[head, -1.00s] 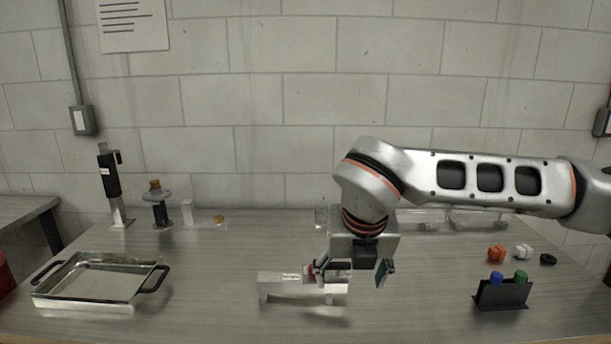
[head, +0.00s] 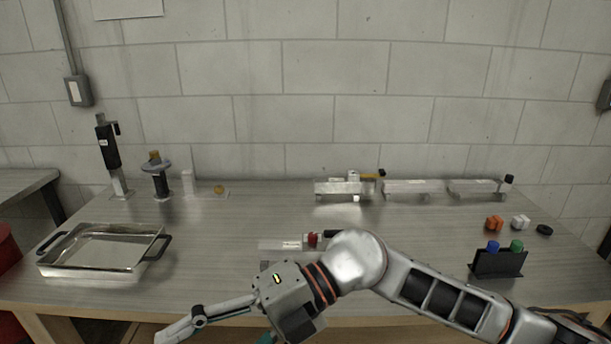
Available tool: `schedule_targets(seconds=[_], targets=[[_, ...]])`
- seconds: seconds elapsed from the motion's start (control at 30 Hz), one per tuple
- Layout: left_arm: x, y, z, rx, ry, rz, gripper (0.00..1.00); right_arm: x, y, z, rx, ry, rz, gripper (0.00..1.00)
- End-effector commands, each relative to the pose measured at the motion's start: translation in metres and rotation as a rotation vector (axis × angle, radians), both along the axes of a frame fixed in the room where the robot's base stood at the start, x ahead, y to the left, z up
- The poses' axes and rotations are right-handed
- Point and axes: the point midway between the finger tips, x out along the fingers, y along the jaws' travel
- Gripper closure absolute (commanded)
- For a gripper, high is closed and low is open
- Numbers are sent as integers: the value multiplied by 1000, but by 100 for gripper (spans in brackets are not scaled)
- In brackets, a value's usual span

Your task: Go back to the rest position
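My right arm comes in from the lower right and reaches across the front edge of the table. My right gripper (head: 215,338) is low at the bottom of the view, in front of the table edge. One finger stretches out to the left and a teal pad of the other shows at the bottom edge, partly cut off. The fingers are spread and nothing shows between them. My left gripper is not in view. A small aluminium trailer (head: 279,246) with a red and black item (head: 313,240) on it stands just behind my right arm, which hides part of it.
A metal tray (head: 150,245) with black handles stands at the left. Several trailers (head: 412,188) line the back. A black holder (head: 498,264) with blue and green caps is at the right, near orange (head: 494,223) and white (head: 520,222) pieces.

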Motion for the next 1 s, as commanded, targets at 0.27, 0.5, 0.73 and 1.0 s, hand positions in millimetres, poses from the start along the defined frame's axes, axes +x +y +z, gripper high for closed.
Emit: schedule_targets(seconds=[0.27,0.5,0.73,1.0], targets=[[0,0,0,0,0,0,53,29,1,57,478,355,-226,33],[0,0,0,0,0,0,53,107,-51,41,751,650,-599,33],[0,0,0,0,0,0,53,167,-133,-56,845,920,-1055,33],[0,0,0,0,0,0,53,156,-231,-214,744,1177,-1550,33]])
